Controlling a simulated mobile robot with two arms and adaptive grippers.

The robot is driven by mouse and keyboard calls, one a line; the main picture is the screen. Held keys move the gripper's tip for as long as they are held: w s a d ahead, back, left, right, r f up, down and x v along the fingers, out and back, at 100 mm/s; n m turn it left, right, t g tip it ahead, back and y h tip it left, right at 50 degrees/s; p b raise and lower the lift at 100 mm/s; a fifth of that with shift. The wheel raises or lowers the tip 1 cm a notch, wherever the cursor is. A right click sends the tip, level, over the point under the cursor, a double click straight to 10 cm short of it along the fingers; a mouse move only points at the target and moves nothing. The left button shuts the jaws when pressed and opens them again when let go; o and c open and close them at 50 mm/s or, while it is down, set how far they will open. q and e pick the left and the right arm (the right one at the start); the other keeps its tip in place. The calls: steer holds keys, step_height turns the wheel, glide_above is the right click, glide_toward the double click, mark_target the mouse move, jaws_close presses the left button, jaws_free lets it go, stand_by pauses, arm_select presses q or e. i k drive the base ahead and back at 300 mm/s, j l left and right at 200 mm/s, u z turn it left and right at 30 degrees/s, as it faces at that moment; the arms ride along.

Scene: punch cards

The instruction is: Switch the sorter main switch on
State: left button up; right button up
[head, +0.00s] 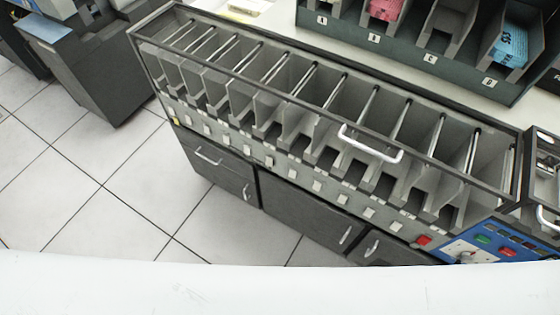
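The sorter (330,85) is a long dark machine with a row of open pockets, running from the upper left to the lower right. Its blue control panel (515,235) is at the lower right end. On the panel are a green button (483,238), a red button (507,252) and a white plate with a dark dial (466,256). A small red part (423,241) sits just left of the panel. I cannot tell which of these is the main switch, or its position. Neither of my grippers shows in the head view.
A rack with lettered slots (375,38) holds pink cards (387,9) and blue cards (510,44) on a pale counter (270,35) behind. A dark grey machine (85,75) stands at the upper left. Tiled floor (95,190) is clear at left. A white surface hides the bottom.

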mark_target(422, 240)
steer(key=z, duration=1.75)
